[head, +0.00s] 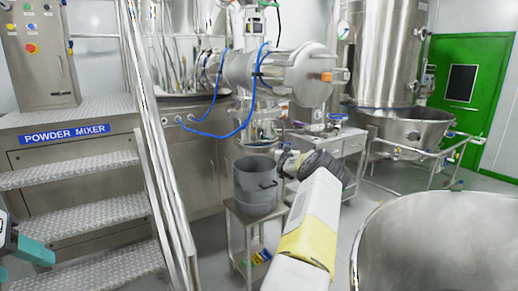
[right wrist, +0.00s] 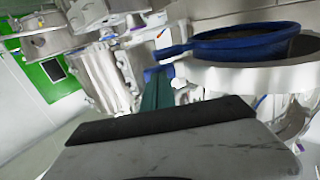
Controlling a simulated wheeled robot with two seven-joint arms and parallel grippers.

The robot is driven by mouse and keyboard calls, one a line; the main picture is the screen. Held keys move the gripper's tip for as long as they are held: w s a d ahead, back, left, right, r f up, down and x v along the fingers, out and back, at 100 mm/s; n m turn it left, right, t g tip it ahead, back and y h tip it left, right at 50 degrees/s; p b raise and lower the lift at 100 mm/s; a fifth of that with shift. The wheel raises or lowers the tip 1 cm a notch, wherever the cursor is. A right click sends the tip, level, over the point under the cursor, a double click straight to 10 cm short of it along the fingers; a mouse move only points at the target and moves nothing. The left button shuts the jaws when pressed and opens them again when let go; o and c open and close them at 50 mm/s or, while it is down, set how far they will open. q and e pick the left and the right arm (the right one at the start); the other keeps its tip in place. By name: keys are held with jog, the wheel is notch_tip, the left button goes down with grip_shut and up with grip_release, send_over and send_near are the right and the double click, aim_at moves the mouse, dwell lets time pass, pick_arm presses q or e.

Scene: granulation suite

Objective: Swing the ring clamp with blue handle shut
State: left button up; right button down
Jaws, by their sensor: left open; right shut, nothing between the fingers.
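A blue ring-shaped part (right wrist: 235,42) with a blue handle stub on its left sits on a pale round body in the upper right of the right wrist view. I take it for the ring clamp, but I cannot tell whether it is closed. In the head view I cannot clearly make out the clamp. My right gripper (right wrist: 158,86) is shut and empty, its teal fingers together just left of and below the blue part; contact is unclear. In the head view its fingers are hidden by the wrist. My left gripper (head: 24,244) is open and empty at the left edge, far from the vessel.
A grey bucket (head: 256,186) stands on a small steel stand under the mixer vessel (head: 285,72). Blue hoses loop beside the vessel. Steps with a railing (head: 150,130) are on the left, a large steel bowl (head: 440,245) at lower right. A green door (head: 475,95) is behind.

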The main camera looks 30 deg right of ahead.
jog(key=shift+w+d, duration=0.2)
dwell(0.3)
jog(key=shift+d+x, duration=0.2)
jog(key=shift+x, duration=1.5)
jog(key=shift+s+a, duration=0.1)
jog(key=shift+s, duration=0.1)
